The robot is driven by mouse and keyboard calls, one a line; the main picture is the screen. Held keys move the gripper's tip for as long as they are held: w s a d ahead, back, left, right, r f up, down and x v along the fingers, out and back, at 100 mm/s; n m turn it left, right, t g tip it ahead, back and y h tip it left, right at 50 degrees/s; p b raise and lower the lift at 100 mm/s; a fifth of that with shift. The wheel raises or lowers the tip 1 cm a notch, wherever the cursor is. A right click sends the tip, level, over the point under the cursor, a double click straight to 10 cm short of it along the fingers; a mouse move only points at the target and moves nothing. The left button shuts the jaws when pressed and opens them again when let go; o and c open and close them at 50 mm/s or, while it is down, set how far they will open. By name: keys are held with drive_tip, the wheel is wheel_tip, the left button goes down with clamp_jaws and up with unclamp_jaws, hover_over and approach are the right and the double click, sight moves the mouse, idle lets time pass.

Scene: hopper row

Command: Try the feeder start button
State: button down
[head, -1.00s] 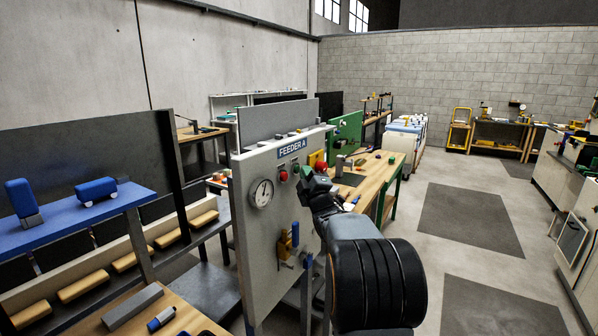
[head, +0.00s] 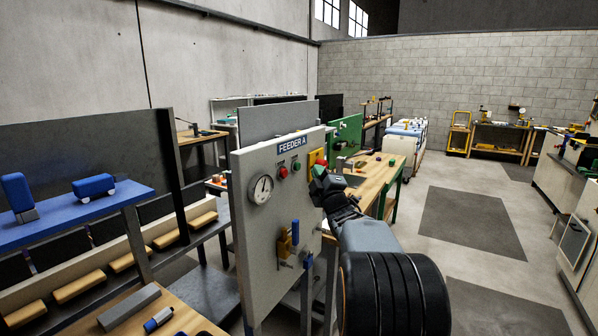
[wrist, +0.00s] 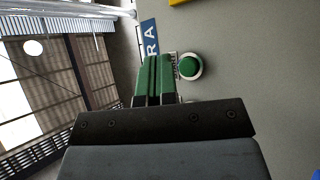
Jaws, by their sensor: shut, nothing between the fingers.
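The FEEDER A panel (head: 255,240) is a grey upright board. Under its blue sign (head: 292,144) sit a red button (head: 283,171) and, to its right, a green button (head: 296,165). In the wrist view the green button (wrist: 190,66) is round with a pale ring and a small label beside it, whose word I cannot fully read. My gripper (head: 318,174) is shut and empty. Its green fingers (wrist: 157,60) lie together just left of the green button in the wrist view. In the head view the tips are right of that button; no contact with it shows.
A yellow box with a red knob (head: 317,160) is on the panel right of the green button, close to my gripper. A gauge (head: 260,190) is at left, and a yellow fitting with a blue handle (head: 290,240) is below. Open floor lies to the right.

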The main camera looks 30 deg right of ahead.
drive_tip(key=shift+s+d+b, duration=0.2)
drive_tip(key=shift+s+d, duration=0.15)
drive_tip(key=shift+s, duration=0.25)
drive_tip(key=shift+s+d+b, duration=0.2)
drive_tip(key=shift+s+d, duration=0.1)
drive_tip(key=shift+s, duration=0.25)
drive_tip(key=s+d+f+m+g+h, duration=0.2)
drive_tip(key=d+f+m+g+h, duration=0.15)
drive_tip(key=f+m+g, duration=0.7)
drive_tip(key=s+a+f+m+g+y, duration=0.2)
drive_tip(key=s+a+f, duration=0.3)
drive_tip(key=f, duration=0.4)
drive_tip(key=s+a+f+g+y, duration=0.1)
drive_tip(key=s+a+g+y, duration=0.1)
drive_tip(key=s+a, duration=0.3)
drive_tip(key=s+a+f+g+y+p, duration=0.1)
drive_tip(key=s+a, duration=0.5)
drive_tip(key=a, duration=0.7)
drive_tip(key=s+a+f+g+y, duration=0.2)
drive_tip(key=s+a, duration=0.3)
drive_tip(key=a, duration=0.3)
drive_tip(key=shift+s+a+f+n+g+y, duration=0.2)
drive_tip(key=shift+a+n+g+y, duration=0.2)
drive_tip(key=shift+g+y, duration=0.3)
